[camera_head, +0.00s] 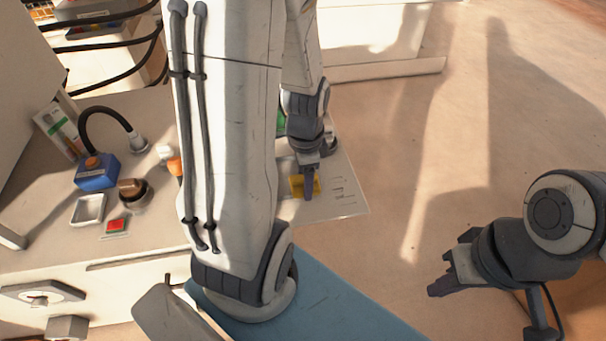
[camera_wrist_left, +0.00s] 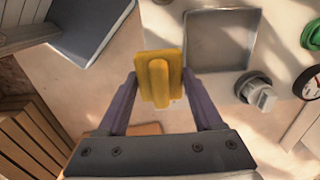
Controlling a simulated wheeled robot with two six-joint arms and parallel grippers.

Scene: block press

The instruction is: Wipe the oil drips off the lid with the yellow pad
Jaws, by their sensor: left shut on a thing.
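In the head view the left gripper (camera_head: 307,188) holds the yellow pad (camera_head: 297,184) over a pale marked sheet (camera_head: 347,203) near the bench edge; contact cannot be told. My left arm hides much of the bench there. I cannot make out the lid or any oil drips for sure. My right gripper (camera_head: 445,286) is off to the right over the floor, apart from the bench; its opening is unclear.
In the head view a blue box (camera_head: 97,180), white tray (camera_head: 88,207) and red button (camera_head: 117,225) stand left.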

